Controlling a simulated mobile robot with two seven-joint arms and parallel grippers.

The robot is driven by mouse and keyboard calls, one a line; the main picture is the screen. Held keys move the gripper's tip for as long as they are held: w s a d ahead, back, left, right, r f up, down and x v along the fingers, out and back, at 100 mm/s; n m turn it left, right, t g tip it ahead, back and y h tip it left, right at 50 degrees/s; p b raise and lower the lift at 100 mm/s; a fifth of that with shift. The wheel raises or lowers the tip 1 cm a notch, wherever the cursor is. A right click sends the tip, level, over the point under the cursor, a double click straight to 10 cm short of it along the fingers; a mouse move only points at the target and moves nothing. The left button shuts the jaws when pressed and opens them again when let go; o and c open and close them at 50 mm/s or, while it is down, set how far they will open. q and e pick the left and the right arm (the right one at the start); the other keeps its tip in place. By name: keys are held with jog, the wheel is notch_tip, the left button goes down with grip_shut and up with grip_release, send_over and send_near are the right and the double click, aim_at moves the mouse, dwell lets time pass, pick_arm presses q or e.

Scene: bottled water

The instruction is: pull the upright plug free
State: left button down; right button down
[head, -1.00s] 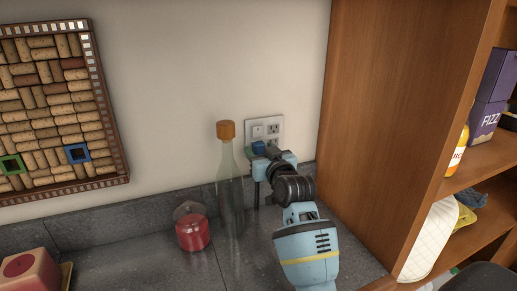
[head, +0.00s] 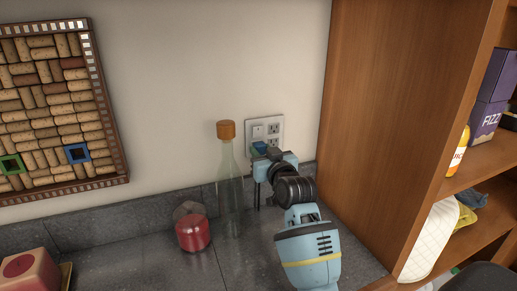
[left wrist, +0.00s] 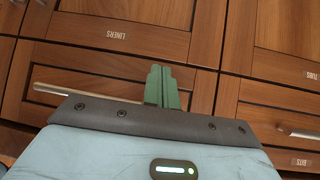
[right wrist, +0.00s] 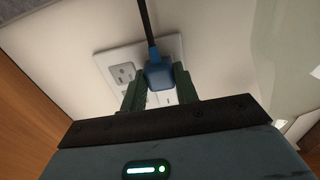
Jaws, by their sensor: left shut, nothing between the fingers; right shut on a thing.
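The blue plug (head: 259,147) is at the lower part of the white wall outlet plate (head: 273,128). In the right wrist view the plug (right wrist: 158,74) sits between the fingers of my right gripper (right wrist: 158,90), which is shut on it. A dark cord runs from the plug to the top of that view. I cannot tell whether its prongs are still in the socket. My left gripper (left wrist: 162,86) is shut and empty in the left wrist view, in front of wooden drawers, away from the outlet.
A clear bottle with an orange cap (head: 226,130) stands on the grey counter (head: 135,255) just left of my right gripper. A red jar (head: 193,234) is beside it. A wooden cabinet side (head: 385,110) rises close on the right.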

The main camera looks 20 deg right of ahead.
jog(key=shift+s+a, duration=0.2)
jog(key=shift+s, duration=2.6)
